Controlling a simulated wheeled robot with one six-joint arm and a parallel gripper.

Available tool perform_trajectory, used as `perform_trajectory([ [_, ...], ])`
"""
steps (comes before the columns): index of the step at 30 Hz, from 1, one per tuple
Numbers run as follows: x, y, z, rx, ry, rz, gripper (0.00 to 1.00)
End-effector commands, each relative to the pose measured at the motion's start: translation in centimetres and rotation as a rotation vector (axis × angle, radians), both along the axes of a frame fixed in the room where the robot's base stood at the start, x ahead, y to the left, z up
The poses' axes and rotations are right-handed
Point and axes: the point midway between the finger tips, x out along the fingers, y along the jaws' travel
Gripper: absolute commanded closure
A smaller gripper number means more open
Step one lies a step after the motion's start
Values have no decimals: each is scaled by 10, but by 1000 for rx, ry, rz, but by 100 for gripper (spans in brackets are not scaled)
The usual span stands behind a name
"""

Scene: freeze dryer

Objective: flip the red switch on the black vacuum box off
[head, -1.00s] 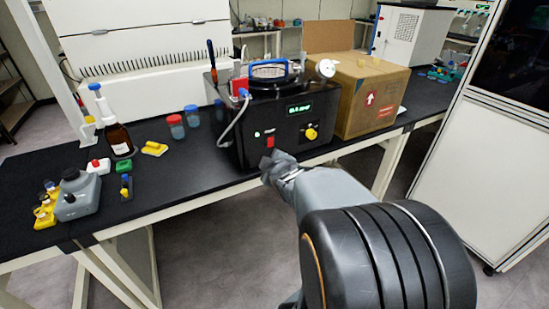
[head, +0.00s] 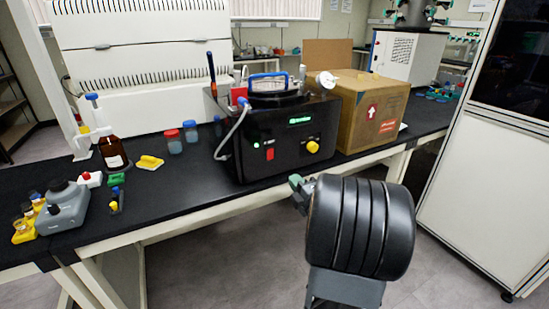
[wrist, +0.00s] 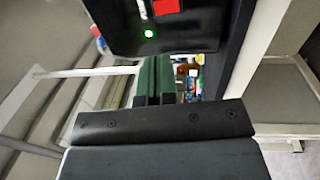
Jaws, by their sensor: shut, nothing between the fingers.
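The black vacuum box (head: 232,160) stands on the dark bench top, with a lit green display (head: 300,120) and a yellow knob (head: 312,147) on its front. The red switch (head: 270,154) is on the lower front, beside a lit green lamp (head: 256,145); its on or off position is too small to tell. In the wrist view, the box, the red switch (wrist: 166,6) and the green lamp (wrist: 148,34) show at the top. My gripper (wrist: 154,78) is shut and empty, apart from the box. In the head view, my gripper (head: 297,184) is below and right of the switch, partly hidden by my arm.
A cardboard box (head: 365,112) stands right of the vacuum box. A white cabinet (head: 475,185) is at the right. The bench front edge runs below the box.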

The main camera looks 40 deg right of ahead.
Motion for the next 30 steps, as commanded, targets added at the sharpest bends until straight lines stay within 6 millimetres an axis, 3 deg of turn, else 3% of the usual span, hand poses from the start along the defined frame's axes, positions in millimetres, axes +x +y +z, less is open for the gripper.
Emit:
perform_trajectory([
  [7,18,-2,2,1,1,2,100],
  [21,102,-13,13,2,1,2,100],
  [30,132,-18,16,2,0,0,100],
])
